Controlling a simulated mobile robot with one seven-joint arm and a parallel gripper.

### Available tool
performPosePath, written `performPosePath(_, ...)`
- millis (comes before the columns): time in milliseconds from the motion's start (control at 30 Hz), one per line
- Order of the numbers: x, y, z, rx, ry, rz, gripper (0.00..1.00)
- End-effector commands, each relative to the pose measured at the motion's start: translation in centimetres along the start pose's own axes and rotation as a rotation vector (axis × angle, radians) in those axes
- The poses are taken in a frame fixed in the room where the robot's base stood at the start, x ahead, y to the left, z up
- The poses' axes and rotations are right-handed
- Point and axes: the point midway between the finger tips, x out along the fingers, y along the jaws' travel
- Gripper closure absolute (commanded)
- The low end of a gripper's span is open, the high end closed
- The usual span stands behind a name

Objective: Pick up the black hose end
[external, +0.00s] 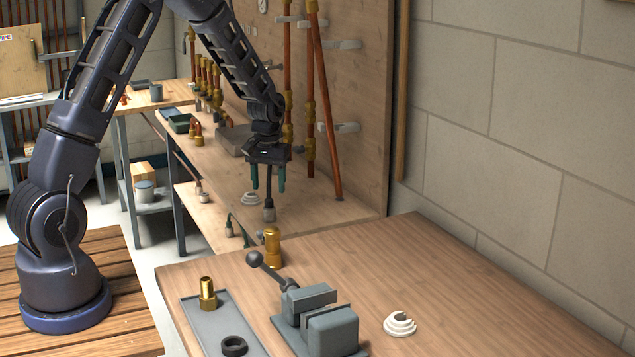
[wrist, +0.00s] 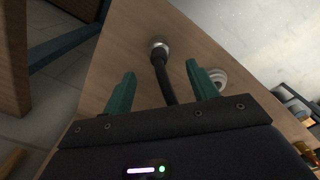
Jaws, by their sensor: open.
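The black hose end (wrist: 165,80) stands roughly upright between my gripper's fingers, with a silver metal fitting (wrist: 158,48) at its lower end. In the external view the hose (external: 269,195) and its fitting (external: 269,214) show below and between the fingers. My gripper (external: 268,187) points down, its green fingers apart, one on each side of the hose. In the wrist view my gripper (wrist: 160,69) shows a gap between the hose and each finger. The upper part of the hose is hidden behind the gripper body.
A wooden workbench in front (external: 480,290) holds a grey vise (external: 325,330), a brass fitting (external: 273,247), a grey tray (external: 215,313) and a white ring (external: 400,324). Copper pipes (external: 288,60) stand on the backboard behind the arm. The front bench's right side is clear.

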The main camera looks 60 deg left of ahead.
Motion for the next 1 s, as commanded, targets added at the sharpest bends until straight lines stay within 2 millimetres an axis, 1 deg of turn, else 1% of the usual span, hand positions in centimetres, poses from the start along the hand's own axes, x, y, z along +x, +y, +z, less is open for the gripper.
performPosePath(33, 0.9, 0.0, 0.1, 0.000, -0.003, -0.001, 0.41)
performPosePath(100, 1.7, 0.0, 0.0, 0.000, -0.002, 0.000, 0.41)
performPosePath(367, 3.3, 0.0, 0.1, 0.000, -0.001, 0.000, 0.41)
performPosePath(600, 6.5, 0.0, 0.3, -0.002, -0.002, -0.001, 0.41)
performPosePath(667, 7.2, 0.0, 0.2, -0.001, -0.001, -0.001, 0.41)
performPosePath(767, 7.6, 0.0, 0.2, -0.001, 0.000, -0.001, 0.41)
performPosePath(933, 7.6, 0.0, 0.2, 0.000, 0.001, -0.001, 0.41)
performPosePath(967, 7.6, 0.0, 0.2, 0.000, 0.001, -0.001, 0.45)
performPosePath(1000, 7.6, 0.0, 0.2, 0.000, 0.001, -0.001, 0.53)
